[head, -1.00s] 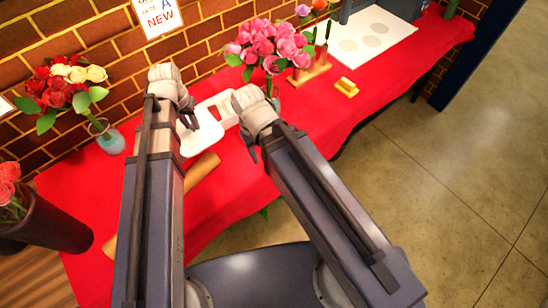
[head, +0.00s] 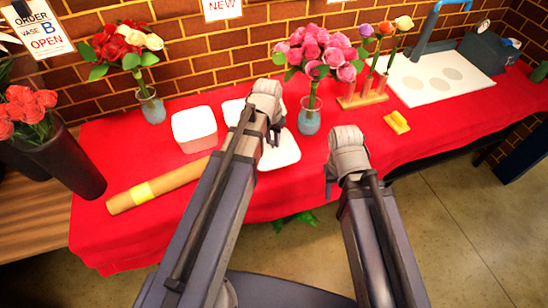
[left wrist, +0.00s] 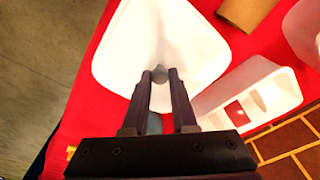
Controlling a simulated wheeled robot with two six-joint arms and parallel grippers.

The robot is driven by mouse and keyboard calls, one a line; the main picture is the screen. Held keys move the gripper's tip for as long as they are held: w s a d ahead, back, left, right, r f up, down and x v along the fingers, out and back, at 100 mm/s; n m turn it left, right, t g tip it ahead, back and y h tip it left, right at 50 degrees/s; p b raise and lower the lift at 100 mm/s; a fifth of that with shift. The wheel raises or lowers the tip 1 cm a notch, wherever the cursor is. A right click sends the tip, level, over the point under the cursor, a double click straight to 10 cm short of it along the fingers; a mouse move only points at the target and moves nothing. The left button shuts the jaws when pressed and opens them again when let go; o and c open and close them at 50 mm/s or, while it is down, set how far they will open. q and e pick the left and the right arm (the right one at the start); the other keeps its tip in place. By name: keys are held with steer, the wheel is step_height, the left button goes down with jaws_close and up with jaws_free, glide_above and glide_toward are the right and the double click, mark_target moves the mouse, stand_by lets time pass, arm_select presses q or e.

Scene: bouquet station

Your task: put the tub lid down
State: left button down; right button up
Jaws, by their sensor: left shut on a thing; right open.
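The tub lid (head: 284,152) is a white, rounded square piece beside the vase of pink flowers, over the front part of the red table. My left gripper (head: 272,136) is shut on its small grey knob, which shows between the fingers in the left wrist view (left wrist: 160,76). I cannot tell whether the lid touches the cloth. The white tub (head: 194,130) stands to the left, apart from the lid; its edge shows at the upper right of the left wrist view (left wrist: 304,32). My right gripper (head: 331,184) is open and empty, near the table's front edge.
A white compartment tray (left wrist: 250,96) lies beside the lid, mostly hidden by my left arm in the head view. A vase of pink flowers (head: 309,118) stands close behind. A brown paper roll (head: 165,184) lies left. A yellow object (head: 397,122) lies right.

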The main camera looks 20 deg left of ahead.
mark_target(272, 148)
arm_select(q)
steer(key=shift+f+b, duration=2.7)
steer(key=shift+f, duration=0.6)
steer(key=shift+r, duration=0.15)
steer(key=c, duration=1.2)
jaws_free()
steer(key=shift+f, duration=0.25)
steer(key=o, duration=0.5)
steer(key=shift+r, duration=0.1)
steer(key=shift+r, duration=0.1)
steer(key=r+p, duration=0.4)
steer(key=s+r+p, duration=0.1)
steer(key=r+p, duration=0.7)
steer(key=shift+s+a, duration=0.2)
steer(key=s+d+m+g+y, duration=0.1)
steer(key=s+d, duration=0.9)
steer(key=s, duration=0.2)
steer(key=shift+s+d+g+y, duration=0.35)
steer(key=shift+d+g+y, duration=0.05)
